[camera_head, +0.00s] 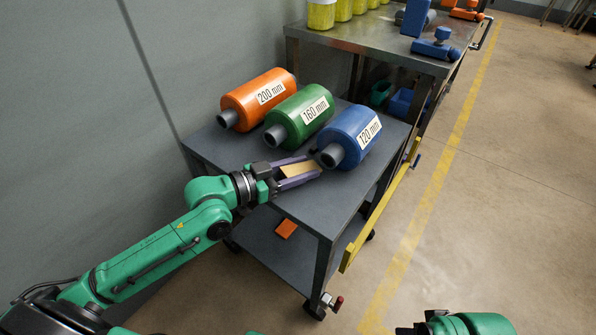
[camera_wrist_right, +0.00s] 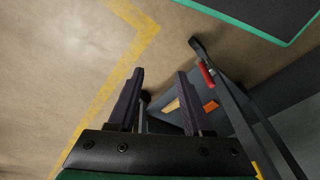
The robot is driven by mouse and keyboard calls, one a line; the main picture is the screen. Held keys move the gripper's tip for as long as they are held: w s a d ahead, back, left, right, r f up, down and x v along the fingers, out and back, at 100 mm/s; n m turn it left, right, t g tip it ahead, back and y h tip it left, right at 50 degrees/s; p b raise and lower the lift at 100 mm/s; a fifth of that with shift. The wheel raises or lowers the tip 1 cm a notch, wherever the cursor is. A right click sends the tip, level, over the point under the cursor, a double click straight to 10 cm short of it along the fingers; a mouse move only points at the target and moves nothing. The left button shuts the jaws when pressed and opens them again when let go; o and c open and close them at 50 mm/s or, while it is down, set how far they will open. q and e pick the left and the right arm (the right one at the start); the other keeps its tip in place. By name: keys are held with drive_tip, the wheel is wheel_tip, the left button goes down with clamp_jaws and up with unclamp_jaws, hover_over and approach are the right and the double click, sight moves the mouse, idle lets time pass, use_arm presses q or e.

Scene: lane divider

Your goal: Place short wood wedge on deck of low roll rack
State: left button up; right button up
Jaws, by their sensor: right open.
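The short wood wedge (camera_head: 298,170) is a tan block between the purple fingers of my left gripper (camera_head: 302,172). The fingers press along its two sides. The wedge is at the deck of the low roll rack (camera_head: 342,198), just left of the blue 120 mm roll (camera_head: 350,137); I cannot tell whether it touches the deck or the roll. My right gripper (camera_wrist_right: 160,76) is open and empty in the right wrist view, over the floor beside the rack. Only part of my right arm shows at the bottom of the head view.
A green 160 mm roll (camera_head: 299,116) and an orange 200 mm roll (camera_head: 258,98) lie behind the blue one. An orange block (camera_head: 286,228) is on the lower shelf. A yellow bar (camera_head: 380,205) runs along the rack's right side. A metal bench (camera_head: 375,47) stands behind.

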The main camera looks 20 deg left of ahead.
use_arm(q)
clamp_jaws()
